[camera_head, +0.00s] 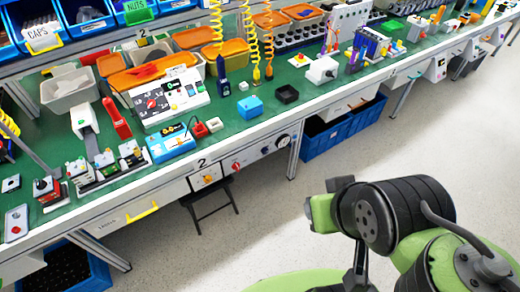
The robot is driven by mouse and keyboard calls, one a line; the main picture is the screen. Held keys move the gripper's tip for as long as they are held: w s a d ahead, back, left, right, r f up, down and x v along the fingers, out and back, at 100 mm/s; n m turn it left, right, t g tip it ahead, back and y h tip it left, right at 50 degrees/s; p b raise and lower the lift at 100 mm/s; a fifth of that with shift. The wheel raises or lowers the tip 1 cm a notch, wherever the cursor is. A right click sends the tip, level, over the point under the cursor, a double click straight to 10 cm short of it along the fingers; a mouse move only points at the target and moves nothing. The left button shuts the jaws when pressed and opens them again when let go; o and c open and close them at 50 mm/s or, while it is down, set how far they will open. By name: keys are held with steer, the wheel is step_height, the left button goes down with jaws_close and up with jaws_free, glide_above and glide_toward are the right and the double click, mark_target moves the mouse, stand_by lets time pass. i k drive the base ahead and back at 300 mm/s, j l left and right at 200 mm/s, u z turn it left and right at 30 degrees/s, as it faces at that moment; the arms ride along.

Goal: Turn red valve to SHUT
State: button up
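A small round red knob (237,166) sits on the white front panel under the bench edge, between a yellow switch plate and a black dial. It looks like the red valve, but its label and pointer are too small to read, so I cannot tell its setting. A white console (166,98) on the bench also carries a red part. My arm's green and black links fill the lower right, apart from the bench. My gripper's fingers do not show.
The long green-topped workbench (228,125) is crowded with tools and bins. A yellow switch plate (207,179) and a black dial (283,141) flank the knob. A black stool (210,200) and blue crates (328,142) stand below. The pale floor (400,145) is clear.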

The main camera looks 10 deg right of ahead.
mark_target(236, 167)
steer(key=l+u, duration=0.15)
steer(key=u, duration=0.35)
steer(key=l+u, duration=0.2)
steer(key=u, duration=0.25)
steer(key=l+u, duration=0.2)
steer(key=u, duration=0.3)
steer(key=l+u, duration=0.2)
steer(key=u, duration=0.25)
